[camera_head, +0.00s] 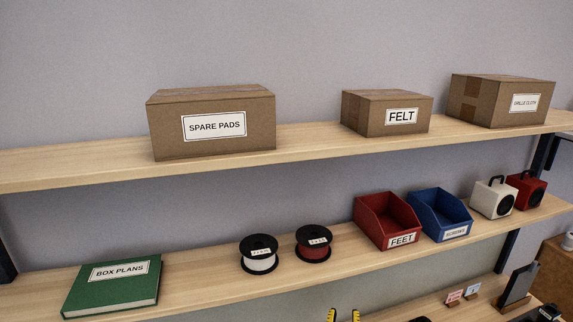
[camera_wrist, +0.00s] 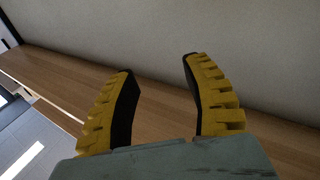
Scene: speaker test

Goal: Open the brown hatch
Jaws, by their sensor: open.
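My gripper (camera_wrist: 157,64) shows in the wrist view with its two yellow, black-lined fingers spread apart and nothing between them. Beyond the fingers is a brown wooden surface (camera_wrist: 155,100) along a pale wall. In the head view only the yellow tips of my gripper (camera_head: 343,315) show, at the bottom edge, below the middle shelf. No hatch can be made out for certain in either view. A brown wooden piece (camera_head: 552,262) is partly in view at the right edge of the head view; I cannot tell whether it is the hatch.
The top shelf (camera_head: 60,167) holds cardboard boxes (camera_head: 213,122). The middle shelf (camera_head: 200,268) holds a green book (camera_head: 112,288), two spools (camera_head: 313,243), a red bin (camera_head: 388,220), a blue bin (camera_head: 438,214) and two small speakers (camera_head: 493,198). A lower surface holds small signs and dark items.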

